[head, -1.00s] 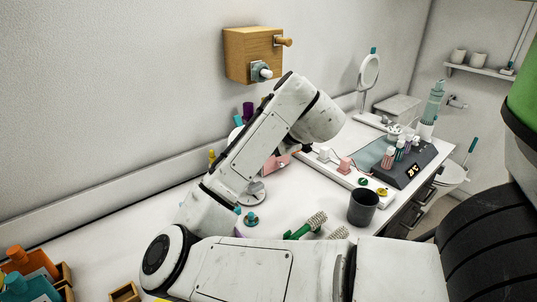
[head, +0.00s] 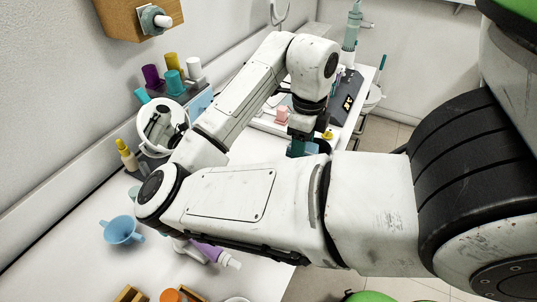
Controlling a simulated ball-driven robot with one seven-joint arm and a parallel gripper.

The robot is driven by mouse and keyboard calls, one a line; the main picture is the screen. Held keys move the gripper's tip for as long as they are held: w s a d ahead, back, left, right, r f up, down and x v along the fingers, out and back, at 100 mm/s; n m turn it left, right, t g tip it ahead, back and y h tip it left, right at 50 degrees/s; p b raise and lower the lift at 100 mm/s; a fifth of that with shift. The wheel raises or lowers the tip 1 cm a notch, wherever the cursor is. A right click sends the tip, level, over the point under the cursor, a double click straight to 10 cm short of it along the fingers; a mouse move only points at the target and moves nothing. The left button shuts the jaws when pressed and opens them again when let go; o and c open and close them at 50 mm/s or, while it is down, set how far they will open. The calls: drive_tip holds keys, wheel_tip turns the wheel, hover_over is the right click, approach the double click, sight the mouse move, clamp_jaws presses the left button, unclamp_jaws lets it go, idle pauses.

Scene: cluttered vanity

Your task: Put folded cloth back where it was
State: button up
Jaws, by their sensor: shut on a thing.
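My gripper (head: 302,134) is seen from behind and above, beyond my arm, pointing down near the right edge of the white counter. It is shut on a teal and light blue thing (head: 312,148), which looks like the folded cloth. Only a small part of it shows; my forearm hides its lower side, so I cannot tell whether it touches the counter.
A round mirror (head: 160,126), several coloured bottles and a blue funnel (head: 122,230) stand at left. A wooden wall box (head: 125,18) juts out above.

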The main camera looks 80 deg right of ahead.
drive_tip(key=w+d+f, duration=0.1)
drive_tip(key=w+f, duration=0.1)
drive_tip(key=w, duration=0.1)
drive_tip(key=w+d+f, duration=0.2)
drive_tip(key=w+f, duration=0.1)
drive_tip(key=w, duration=0.1)
drive_tip(key=w+d+f, duration=0.2)
drive_tip(key=w+f, duration=0.1)
drive_tip(key=shift+w+d+f+b, duration=0.15)
drive_tip(key=shift+w+d+b, duration=0.1)
drive_tip(key=shift+b, duration=0.15)
drive_tip(key=shift+w+d+f, duration=0.25)
drive_tip(key=shift+w+f, duration=0.2)
drive_tip(key=shift+f, duration=0.2)
drive_tip(key=shift+f+p, duration=0.35)
drive_tip(key=shift+f, duration=1.1)
drive_tip(key=o, duration=0.5)
drive_tip(key=shift+f, duration=0.15)
drive_tip(key=o, duration=0.4)
drive_tip(key=shift+o, duration=0.2)
